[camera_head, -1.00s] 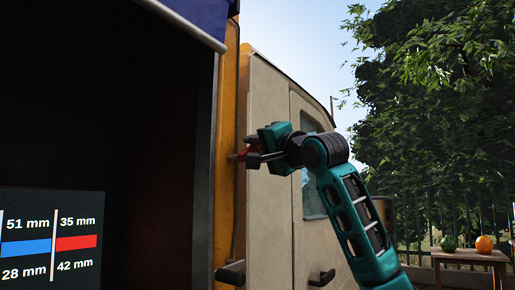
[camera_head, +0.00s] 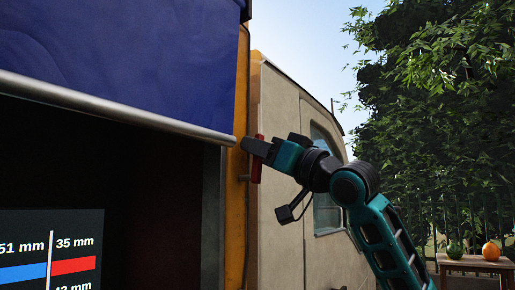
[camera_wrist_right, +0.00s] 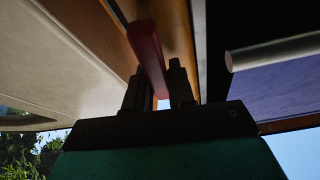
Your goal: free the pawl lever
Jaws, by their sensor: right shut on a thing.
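The red pawl lever (camera_head: 257,166) sticks out near the orange-yellow door post of the truck in the head view, standing about upright. My right gripper (camera_head: 256,147) reaches it from the right. In the right wrist view the red lever (camera_wrist_right: 147,48) passes between the two dark fingers of my right gripper (camera_wrist_right: 159,88), which are shut on it. A blue cover (camera_head: 110,60) with a pale bar along its lower edge hangs left of the lever; its bar end is close to my gripper. My left gripper is not in view.
A sign (camera_head: 50,262) with blue and red bands stands in the dark opening at left. The cream truck side (camera_head: 285,130) with a window lies behind my right arm. A table (camera_head: 480,264) with fruit stands at lower right.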

